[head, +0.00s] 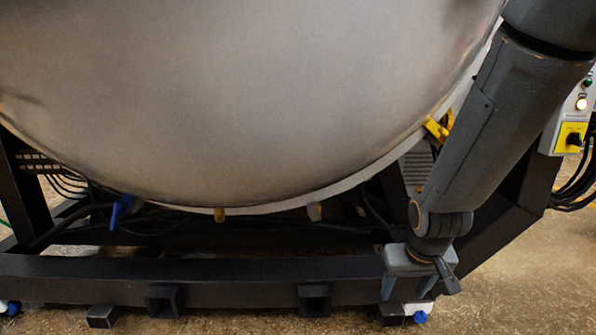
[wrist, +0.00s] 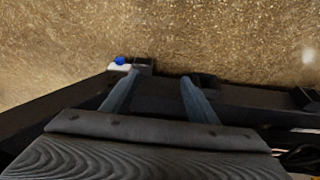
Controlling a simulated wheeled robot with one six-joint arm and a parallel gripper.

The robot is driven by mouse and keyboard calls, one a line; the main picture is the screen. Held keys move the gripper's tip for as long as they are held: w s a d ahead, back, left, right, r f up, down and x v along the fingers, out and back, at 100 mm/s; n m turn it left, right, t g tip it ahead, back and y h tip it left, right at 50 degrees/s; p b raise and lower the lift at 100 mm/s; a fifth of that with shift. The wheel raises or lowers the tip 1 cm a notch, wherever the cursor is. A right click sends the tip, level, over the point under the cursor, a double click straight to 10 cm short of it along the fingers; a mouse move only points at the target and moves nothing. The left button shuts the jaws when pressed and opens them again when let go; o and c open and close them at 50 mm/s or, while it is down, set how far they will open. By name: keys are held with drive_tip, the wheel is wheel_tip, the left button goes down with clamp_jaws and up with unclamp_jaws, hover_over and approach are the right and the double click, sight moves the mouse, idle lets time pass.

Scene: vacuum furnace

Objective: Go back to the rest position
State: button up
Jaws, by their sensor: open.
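My gripper (head: 405,288) hangs at the lower right of the head view, pointing down in front of the black base frame (head: 230,281). Its two fingers are apart with nothing between them. In the wrist view the gripper (wrist: 160,82) shows its two fingers spread over the dark frame beam, with the brown floor beyond. The big rounded metal furnace door (head: 230,95) fills the upper part of the head view, to the left of my arm. Whether the fingers touch the frame cannot be told.
A yellow clamp (head: 437,128) sits on the door's right edge. A control box with a yellow switch plate (head: 571,137) stands at the far right. A blue valve handle (head: 120,211) and cables are under the door. Open floor (head: 520,280) lies at the lower right.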

drive_tip(key=s+a+r+n+g+y+p, duration=0.1)
drive_tip(key=s+a+r+n+p, duration=0.1)
drive_tip(key=s+a+r, duration=0.5)
drive_tip(key=s+a+r+n+g+p, duration=0.2)
drive_tip(key=s+a+r+n, duration=0.15)
drive_tip(key=s+a, duration=0.65)
drive_tip(key=s+a+r+n+g+y+p, duration=0.1)
drive_tip(key=s+a+r+n+p, duration=0.1)
drive_tip(key=s+a+r, duration=0.5)
drive_tip(key=d+r+m+p, duration=0.2)
drive_tip(key=d+r+p, duration=0.4)
drive_tip(key=r+p, duration=0.3)
drive_tip(key=d+r+m+h+p, duration=0.1)
drive_tip(key=d+r+m+p, duration=0.2)
drive_tip(key=d+r+p, duration=0.4)
drive_tip(key=d+r+m+p, duration=0.2)
drive_tip(key=d+r+p, duration=0.5)
drive_tip(key=p, duration=1.4)
wheel_tip(320, 180, up, 5)
drive_tip(key=shift+s+f+h+p, duration=0.1)
drive_tip(key=shift+s+h+p, duration=0.2)
drive_tip(key=shift+s+p, duration=0.1)
